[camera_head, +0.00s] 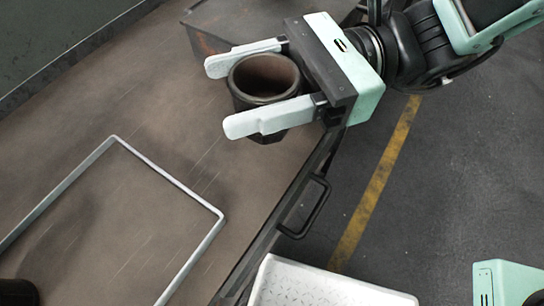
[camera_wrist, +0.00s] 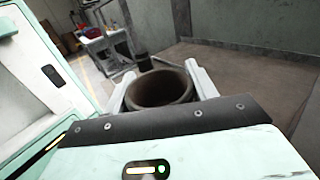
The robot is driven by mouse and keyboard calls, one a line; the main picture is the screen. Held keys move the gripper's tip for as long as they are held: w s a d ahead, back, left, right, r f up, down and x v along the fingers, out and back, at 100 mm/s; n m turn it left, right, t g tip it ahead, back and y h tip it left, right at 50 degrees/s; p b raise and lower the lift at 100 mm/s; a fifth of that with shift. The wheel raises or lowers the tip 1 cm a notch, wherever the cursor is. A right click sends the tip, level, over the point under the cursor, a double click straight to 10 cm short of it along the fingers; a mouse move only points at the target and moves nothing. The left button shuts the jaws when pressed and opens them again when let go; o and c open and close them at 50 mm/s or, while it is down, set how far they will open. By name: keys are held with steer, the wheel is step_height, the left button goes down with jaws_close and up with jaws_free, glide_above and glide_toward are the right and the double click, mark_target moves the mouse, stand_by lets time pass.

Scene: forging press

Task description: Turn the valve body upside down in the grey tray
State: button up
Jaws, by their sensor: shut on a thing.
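The valve body (camera_head: 262,82) is a dark, round, hollow piece with its wide open mouth facing up and a narrower part below. My gripper (camera_head: 240,97) is shut on it, with one pale finger on each side. In the wrist view the valve body (camera_wrist: 162,88) sits between the fingers, its mouth visible and its lower part mostly hidden. The grey tray (camera_head: 168,173) shows as a thin light-grey rectangular rim on the brown table at the lower left. The valve body is outside this rim, near the table's right edge. I cannot tell its height above the table.
A dark box (camera_head: 215,28) stands behind the gripper. A dark round object (camera_head: 18,292) is at the lower left, inside or by the rim. A black handle (camera_head: 306,208) juts from the table edge. A white treaded plate (camera_head: 320,287) is below. The table between gripper and rim looks clear.

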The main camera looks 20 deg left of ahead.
steer(key=shift+w+a+f, duration=0.1)
steer(key=shift+a, duration=0.05)
step_height(320, 180, down, 9)
steer(key=shift+f+b, duration=0.15)
steer(key=shift+b, duration=1.1)
steer(key=o, duration=1.4)
steer(key=shift+w, duration=0.1)
